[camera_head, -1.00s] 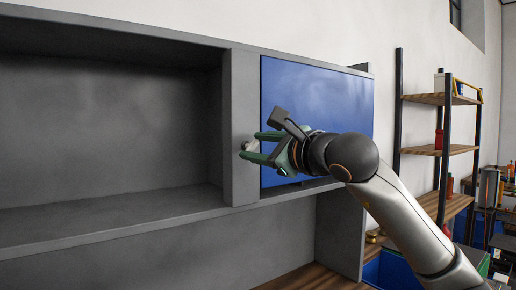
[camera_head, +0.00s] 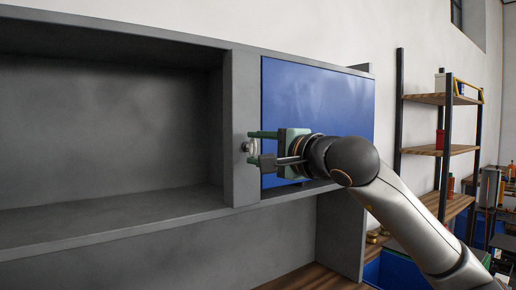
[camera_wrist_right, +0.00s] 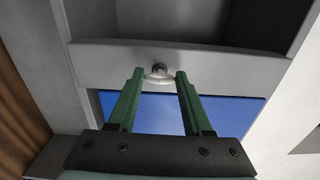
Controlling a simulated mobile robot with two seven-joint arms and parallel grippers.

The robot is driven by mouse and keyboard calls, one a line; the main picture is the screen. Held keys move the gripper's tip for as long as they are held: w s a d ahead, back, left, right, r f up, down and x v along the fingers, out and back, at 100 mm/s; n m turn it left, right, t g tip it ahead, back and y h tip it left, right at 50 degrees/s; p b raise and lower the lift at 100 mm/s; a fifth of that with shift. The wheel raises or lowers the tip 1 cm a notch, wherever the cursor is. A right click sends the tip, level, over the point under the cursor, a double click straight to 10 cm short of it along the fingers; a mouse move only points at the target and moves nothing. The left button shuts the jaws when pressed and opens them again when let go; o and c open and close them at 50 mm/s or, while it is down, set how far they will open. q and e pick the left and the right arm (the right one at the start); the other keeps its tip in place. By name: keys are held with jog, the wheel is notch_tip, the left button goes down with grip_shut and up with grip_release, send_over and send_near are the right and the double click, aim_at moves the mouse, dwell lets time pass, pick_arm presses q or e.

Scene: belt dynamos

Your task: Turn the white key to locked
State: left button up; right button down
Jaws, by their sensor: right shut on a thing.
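The white key (camera_head: 249,147) sits in a small lock on the grey upright post (camera_head: 242,100), beside the blue door panel (camera_head: 325,100). In the right wrist view the white key (camera_wrist_right: 158,78) shows as a pale flat piece below a round metal lock (camera_wrist_right: 158,68). My right gripper (camera_head: 256,147) reaches in from the right, with its green fingers on either side of the key. In the wrist view the right gripper (camera_wrist_right: 160,76) is shut on the key, its fingertips close to the post. My left gripper is not in view.
An open grey compartment (camera_head: 110,130) lies left of the post. A grey shelf edge (camera_head: 130,228) runs below it. A shelf rack (camera_head: 440,150) with small items stands at the right. A wooden surface (camera_head: 315,278) lies below the cabinet.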

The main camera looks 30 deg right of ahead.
jog(key=shift+n, duration=0.3)
jog(key=shift+c, duration=1.6)
grip_release()
jog(key=shift+s, duration=0.1)
jog(key=shift+s, duration=0.3)
jog(key=s+d+b, duration=0.1)
jog(key=s+b, duration=0.1)
jog(key=s, duration=0.9)
jog(key=shift+s+d+b, duration=0.35)
jog(key=shift+b, duration=0.05)
